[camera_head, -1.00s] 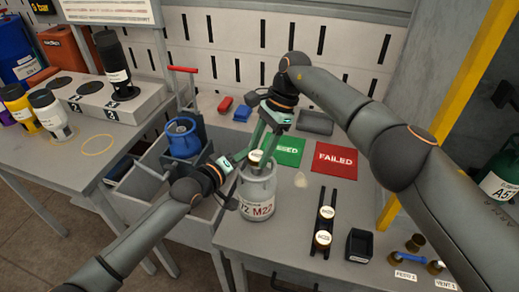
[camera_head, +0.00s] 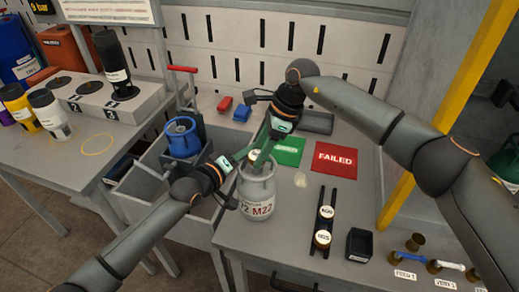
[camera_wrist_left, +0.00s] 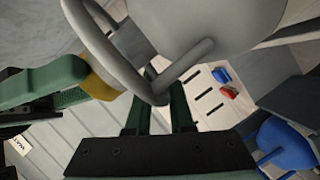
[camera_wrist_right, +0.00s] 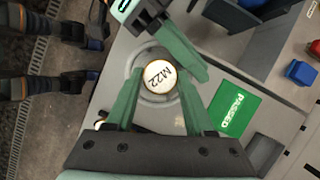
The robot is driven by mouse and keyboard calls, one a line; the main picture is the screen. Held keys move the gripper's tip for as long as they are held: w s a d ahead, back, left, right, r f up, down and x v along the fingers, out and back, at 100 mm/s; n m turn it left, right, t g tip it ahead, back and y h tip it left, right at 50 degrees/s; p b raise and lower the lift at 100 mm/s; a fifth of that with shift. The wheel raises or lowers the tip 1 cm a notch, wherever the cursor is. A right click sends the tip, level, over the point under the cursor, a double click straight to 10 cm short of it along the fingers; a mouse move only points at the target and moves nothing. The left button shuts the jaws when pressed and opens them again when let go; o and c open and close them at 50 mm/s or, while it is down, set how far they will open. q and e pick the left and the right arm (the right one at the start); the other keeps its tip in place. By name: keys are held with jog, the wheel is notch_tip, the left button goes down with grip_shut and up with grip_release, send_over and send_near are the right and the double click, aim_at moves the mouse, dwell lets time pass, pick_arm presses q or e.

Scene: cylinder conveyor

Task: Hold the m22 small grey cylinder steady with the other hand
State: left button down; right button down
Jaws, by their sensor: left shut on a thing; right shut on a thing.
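The small grey cylinder (camera_head: 257,188), labelled M22, stands upright on the grey bench in the head view. Its pale body and ring-shaped top guard show in the left wrist view (camera_wrist_left: 200,20). My left gripper (camera_head: 236,162) is shut on the guard ring at its top left. My right gripper (camera_head: 257,158) comes from above and is shut on the brass-rimmed cap marked M22, seen between its fingers in the right wrist view (camera_wrist_right: 162,77). The cap's side shows as brass in the left wrist view (camera_wrist_left: 96,84). Fingers partly hide the cap in the head view.
A green PASSED mat (camera_head: 289,152) and red FAILED mat (camera_head: 336,157) lie behind right. A black rack with M20 and M25 caps (camera_head: 323,238) and a black tray (camera_head: 359,245) stand right.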

jog(key=shift+d+m+t, duration=0.1)
jog(key=shift+m+t, duration=0.2)
jog(key=shift+m, duration=0.2)
jog(key=m, duration=0.2)
jog(key=m+t, duration=0.1)
jog(key=m, duration=0.1)
jog(key=shift+s+t, duration=0.1)
jog(key=shift+t, duration=0.2)
jog(key=shift+m+t+h, duration=0.3)
jog(key=shift+m+h, duration=0.1)
jog(key=shift+m, duration=0.6)
jog(key=m, duration=0.2)
jog(key=shift+s+m+t+h, duration=0.1)
jog(key=shift+m+t+h, duration=0.2)
jog(key=shift+t, duration=0.1)
jog(key=shift+m+t+h, duration=0.4)
jog(key=shift+m+h, duration=0.2)
jog(key=shift+m, duration=1.1)
